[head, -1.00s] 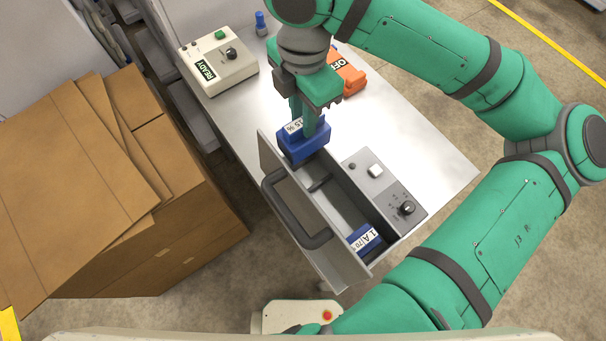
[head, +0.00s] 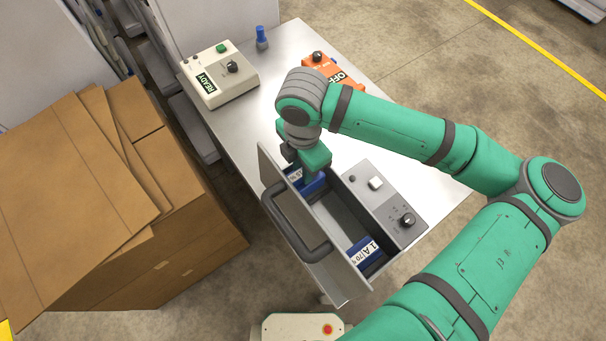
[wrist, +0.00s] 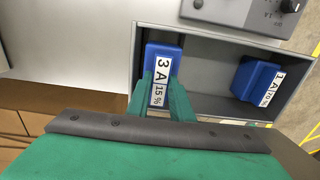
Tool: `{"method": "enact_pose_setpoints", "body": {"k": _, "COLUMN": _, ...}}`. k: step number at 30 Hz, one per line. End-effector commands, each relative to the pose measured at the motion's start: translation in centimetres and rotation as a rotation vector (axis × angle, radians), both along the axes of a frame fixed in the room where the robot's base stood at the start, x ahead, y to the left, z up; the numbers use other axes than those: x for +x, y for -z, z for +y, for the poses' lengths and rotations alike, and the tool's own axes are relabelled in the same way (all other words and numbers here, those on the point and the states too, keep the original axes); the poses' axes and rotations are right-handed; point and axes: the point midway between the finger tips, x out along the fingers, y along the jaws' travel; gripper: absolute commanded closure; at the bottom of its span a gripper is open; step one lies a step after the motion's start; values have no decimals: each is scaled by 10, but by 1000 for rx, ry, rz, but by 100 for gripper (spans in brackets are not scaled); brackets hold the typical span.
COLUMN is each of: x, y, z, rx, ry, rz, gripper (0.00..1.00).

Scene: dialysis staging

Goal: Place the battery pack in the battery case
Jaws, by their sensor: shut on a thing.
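The held battery pack (wrist: 163,60) is blue with a white label reading 3 A 15 %. My gripper (wrist: 165,92) is shut on it. In the head view the pack (head: 312,183) sits down inside the far end of the open grey battery case (head: 340,212), partly hidden by my gripper (head: 308,170). Whether it touches the case floor I cannot tell. Another blue battery pack (head: 364,250), labelled 1 A 70 %, lies at the near end of the case, and also shows in the wrist view (wrist: 257,80).
The case's front panel has a dark handle (head: 290,222). A grey control panel with a knob (head: 408,219) adjoins it. A cream READY box (head: 218,78), an orange OFF box (head: 335,72) and a blue-topped item (head: 261,38) stand behind. Cardboard boxes (head: 80,190) are at left.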

Motion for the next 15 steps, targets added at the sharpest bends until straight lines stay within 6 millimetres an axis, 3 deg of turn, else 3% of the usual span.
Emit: {"method": "enact_pose_setpoints", "body": {"k": 15, "x": 0, "y": 41, "z": -1, "rx": -1, "ry": 1, "rz": -1, "gripper": 100}}
